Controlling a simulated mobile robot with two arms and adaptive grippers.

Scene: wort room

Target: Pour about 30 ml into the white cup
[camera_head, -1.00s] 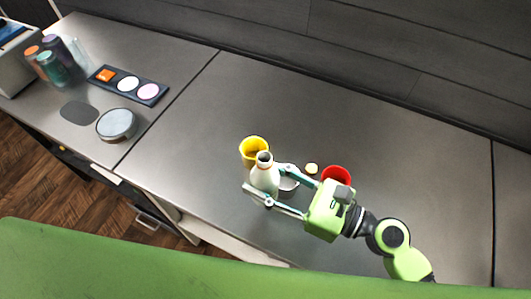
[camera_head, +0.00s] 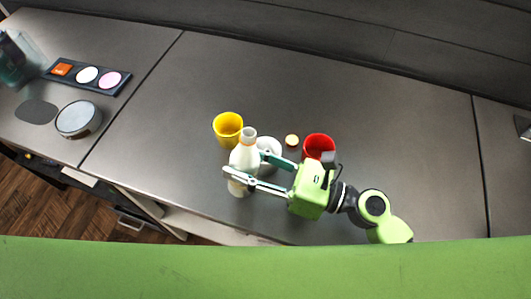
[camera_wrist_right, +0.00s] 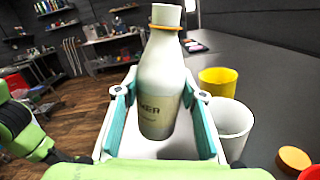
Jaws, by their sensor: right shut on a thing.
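My right gripper (camera_head: 245,178) is shut on a white bottle (camera_head: 243,160) with an orange ring round its neck. In the right wrist view the bottle (camera_wrist_right: 160,80) stands about upright between the fingers (camera_wrist_right: 162,120), with a label on its front. The white cup (camera_head: 269,146) is just behind the gripper, partly hidden by it and close to the bottle. It also shows in the right wrist view (camera_wrist_right: 232,122), right of the bottle. I cannot tell how full the cup is. My left gripper is not in view.
A yellow cup (camera_head: 228,128) stands behind and left of the bottle. A red cup (camera_head: 319,147) stands right of the white cup, close to my gripper. A small tan cap (camera_head: 292,140) lies between them. A dark panel with coloured discs (camera_head: 90,76) and a round grey disc (camera_head: 78,119) are left.

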